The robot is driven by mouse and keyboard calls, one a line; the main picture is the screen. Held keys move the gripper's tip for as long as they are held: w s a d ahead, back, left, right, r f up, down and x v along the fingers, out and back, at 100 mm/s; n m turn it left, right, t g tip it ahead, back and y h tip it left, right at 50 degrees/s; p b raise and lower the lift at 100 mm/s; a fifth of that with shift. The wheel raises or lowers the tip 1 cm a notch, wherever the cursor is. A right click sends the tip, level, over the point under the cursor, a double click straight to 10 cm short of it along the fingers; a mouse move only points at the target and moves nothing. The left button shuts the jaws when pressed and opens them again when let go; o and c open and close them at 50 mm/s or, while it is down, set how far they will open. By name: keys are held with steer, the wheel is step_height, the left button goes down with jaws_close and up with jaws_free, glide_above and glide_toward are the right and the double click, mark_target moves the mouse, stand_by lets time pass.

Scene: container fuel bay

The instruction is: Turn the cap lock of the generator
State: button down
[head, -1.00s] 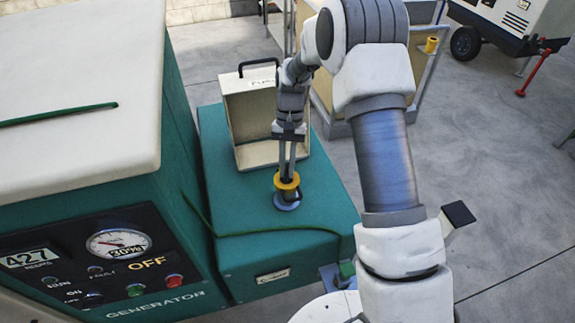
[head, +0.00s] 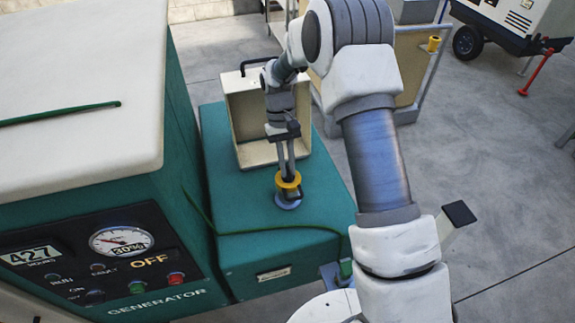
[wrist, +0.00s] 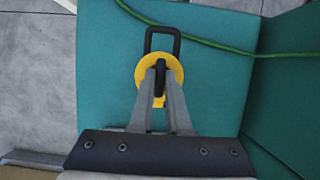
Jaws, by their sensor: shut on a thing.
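The generator's teal tank section (head: 240,235) stands beside its taller body (head: 190,170). On its top is a round yellow cap (head: 289,184), seated above a grey-blue collar (head: 288,203). The cap also shows in the wrist view (wrist: 144,72), with a black lock piece (wrist: 160,78) at its middle and a black loop (wrist: 163,31) beyond its far edge. My gripper (head: 287,174) points down at the cap. In the wrist view its fingertips (wrist: 160,64) are shut on the black lock piece, which they partly hide.
An open cream box (head: 240,110) with a black handle stands on the tank section behind the cap. A green cord (head: 285,230) crosses the teal top in front. The control panel (head: 105,260) reads 30% and OFF. A cart (head: 400,75) stands behind.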

steer(key=c, duration=0.9)
jaws_free()
steer(key=p+v, duration=0.1)
steer(key=v, duration=1.6)
steer(key=shift+r, duration=0.25)
